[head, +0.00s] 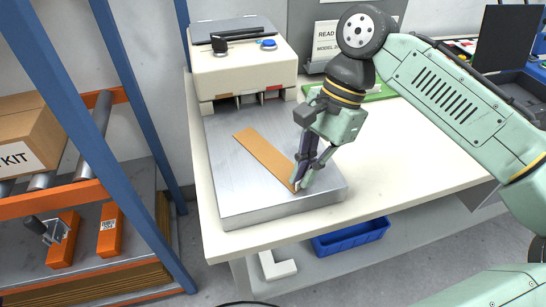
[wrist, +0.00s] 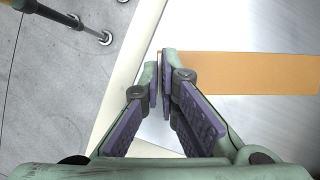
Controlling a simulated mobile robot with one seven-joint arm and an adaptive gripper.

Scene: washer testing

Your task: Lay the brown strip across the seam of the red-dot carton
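The brown strip (head: 264,157) lies slantwise over a grey metal plate (head: 237,196), from near the cream machine toward the plate's front right. It looks flat; any small height above the plate I cannot tell. In the wrist view the strip (wrist: 250,73) runs right from my fingertips. My gripper (head: 299,186) is at the strip's near right end. In the wrist view my gripper's fingertips (wrist: 160,78) are nearly together with a narrow gap, seemingly pinching that end, which the right finger hides. No carton with a red dot shows.
The cream machine (head: 243,70) stands behind the plate on the white table (head: 398,150). A green mat (head: 380,92) and a sign lie behind my arm. Blue posts and an orange roller rack with a carton (head: 28,128) stand at left. A blue bin (head: 350,236) sits below the table.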

